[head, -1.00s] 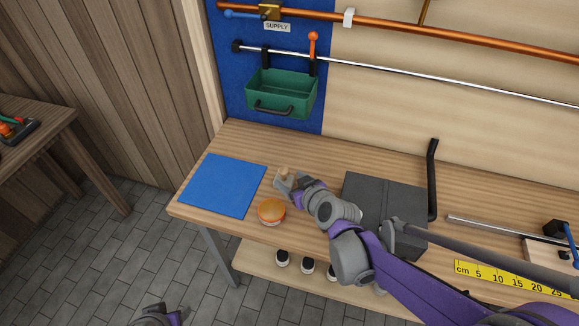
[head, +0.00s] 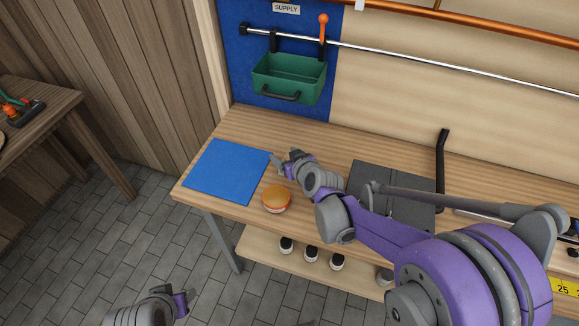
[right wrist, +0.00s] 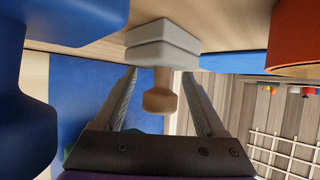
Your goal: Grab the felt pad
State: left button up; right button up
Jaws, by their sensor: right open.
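The felt pad (right wrist: 163,40) shows in the right wrist view as a pale grey two-layer block with a wooden knob (right wrist: 160,98). My right gripper (right wrist: 159,76) is open, with one finger on each side of the knob and visible gaps between. In the head view the right gripper (head: 281,164) is low over the bench beside the blue mat's right edge, and it mostly hides the pad there. My left gripper (head: 181,303) is at the bottom edge, away from the bench; its jaw opening is unclear.
A blue mat (head: 225,172) lies left of the right gripper. A round orange-and-white object (head: 276,199) sits close in front of it. A green bin (head: 290,78) hangs behind.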

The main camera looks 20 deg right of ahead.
grip_shut()
jog(key=shift+r, duration=0.15)
